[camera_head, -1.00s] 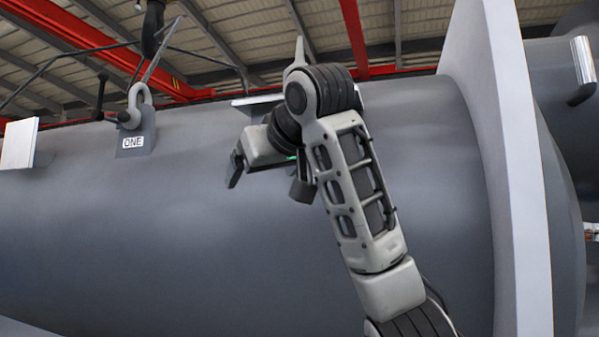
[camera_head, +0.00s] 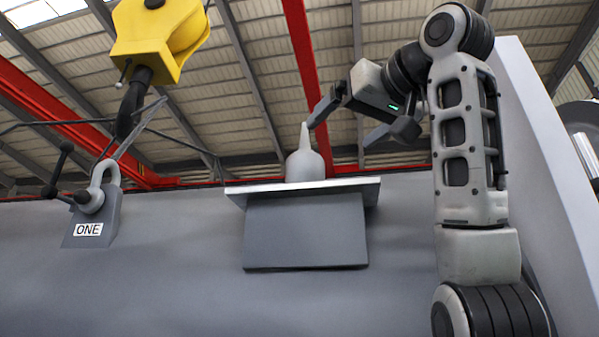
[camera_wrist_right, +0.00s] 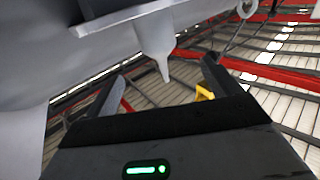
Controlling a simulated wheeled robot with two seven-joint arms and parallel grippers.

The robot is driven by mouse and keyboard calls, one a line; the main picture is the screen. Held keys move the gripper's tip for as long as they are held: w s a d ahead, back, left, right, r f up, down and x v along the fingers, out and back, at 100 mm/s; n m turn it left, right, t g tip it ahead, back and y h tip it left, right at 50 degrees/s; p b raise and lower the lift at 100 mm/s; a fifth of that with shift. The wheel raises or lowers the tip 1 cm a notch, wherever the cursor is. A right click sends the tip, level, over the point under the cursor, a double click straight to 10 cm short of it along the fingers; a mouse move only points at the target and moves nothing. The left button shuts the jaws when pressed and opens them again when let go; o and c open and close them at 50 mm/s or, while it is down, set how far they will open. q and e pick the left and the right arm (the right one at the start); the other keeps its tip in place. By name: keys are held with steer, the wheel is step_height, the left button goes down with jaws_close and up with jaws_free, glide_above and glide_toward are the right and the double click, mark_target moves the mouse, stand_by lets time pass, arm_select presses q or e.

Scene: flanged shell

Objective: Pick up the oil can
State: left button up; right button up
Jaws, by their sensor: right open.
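The oil can (camera_head: 305,166) is a pale grey bottle shape with a thin spout pointing up. It stands upright on a light plate (camera_head: 360,191) that juts out from the big grey shell. My right gripper (camera_head: 343,127) is open and empty, up and to the right of the can. One finger shows close to the spout; whether it touches cannot be told. In the right wrist view the can (camera_wrist_right: 155,36) appears upside down, its spout pointing between the two open fingers (camera_wrist_right: 163,82). My left gripper is not in view.
A lifting lug (camera_head: 95,215) marked ONE, with a shackle (camera_head: 101,187), stands on the shell at left. A yellow crane hook block (camera_head: 160,38) hangs above it. A tall pale flange (camera_head: 560,190) rises at right, behind my right arm.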

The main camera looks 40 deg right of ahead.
mark_target(316, 155)
steer(key=p+x, duration=0.1)
steer(key=x, duration=0.4)
steer(key=shift+w, duration=0.3)
steer(key=shift+w+d, duration=0.2)
steer(key=shift+w, duration=0.3)
steer(key=shift+w+d+p, duration=0.1)
steer(key=shift+w+p, duration=0.2)
steer(key=shift+p, duration=0.05)
steer(key=x, duration=0.1)
steer(key=p+x, duration=0.1)
steer(key=x, duration=0.1)
steer(key=shift+w+d+r+p, duration=0.3)
steer(key=shift+p, duration=0.05)
steer(key=shift+w+f, duration=0.15)
steer(key=shift+w, duration=0.4)
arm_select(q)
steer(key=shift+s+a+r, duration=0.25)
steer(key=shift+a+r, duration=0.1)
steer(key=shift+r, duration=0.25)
arm_select(e)
steer(key=c, duration=1.2)
